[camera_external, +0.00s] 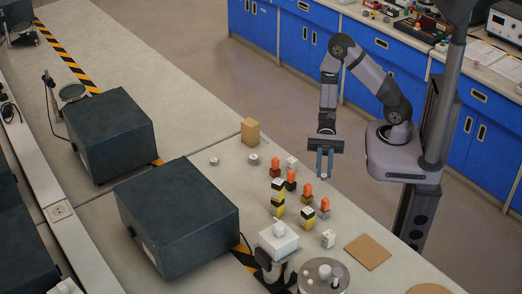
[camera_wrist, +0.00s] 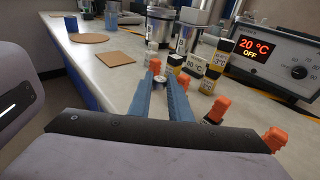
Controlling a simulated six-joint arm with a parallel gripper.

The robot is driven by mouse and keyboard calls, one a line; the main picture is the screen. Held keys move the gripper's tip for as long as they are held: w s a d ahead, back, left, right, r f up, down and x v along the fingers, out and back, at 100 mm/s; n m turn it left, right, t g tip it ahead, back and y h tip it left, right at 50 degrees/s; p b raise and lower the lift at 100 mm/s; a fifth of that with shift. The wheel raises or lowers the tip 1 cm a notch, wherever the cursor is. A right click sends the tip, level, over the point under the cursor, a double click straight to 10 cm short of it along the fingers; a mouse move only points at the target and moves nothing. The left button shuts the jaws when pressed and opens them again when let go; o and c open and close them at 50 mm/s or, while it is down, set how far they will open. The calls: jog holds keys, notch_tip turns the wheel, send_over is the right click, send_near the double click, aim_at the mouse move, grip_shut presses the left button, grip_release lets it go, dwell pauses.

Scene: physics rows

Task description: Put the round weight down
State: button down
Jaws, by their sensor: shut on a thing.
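My gripper (camera_external: 325,176) hangs above the right edge of the bench, fingers pointing down. In the wrist view its two blue fingers (camera_wrist: 166,84) are closed around a small round metal weight (camera_wrist: 159,82), gripped near the fingertips.
Small weights (camera_external: 214,161) and a tan block (camera_external: 250,131) stand farther back.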

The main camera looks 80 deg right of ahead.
jog(key=shift+r, duration=1.45)
jog(key=w+d+f+m+t+h+p, duration=0.1)
jog(key=w+d+m+t+p, duration=0.1)
jog(key=d, duration=0.3)
jog(key=w+d+f+m+t+h+p, duration=0.1)
jog(key=w+d+f+m+t, duration=0.1)
jog(key=w+d+t, duration=0.2)
jog(key=w+d+f+m+t+h+p, duration=0.1)
jog(key=w+d+f+m+t+p, duration=0.1)
jog(key=w+d, duration=0.3)
jog(key=shift+w+d+f+m+t+p, duration=0.15)
jog(key=shift+d+m+t, duration=0.2)
jog(key=shift+d, duration=0.45)
jog(key=shift+s+d+r+m+t+p, duration=0.2)
jog(key=shift+d+t, duration=0.25)
jog(key=shift+d, duration=0.3)
jog(key=shift+w, duration=0.2)
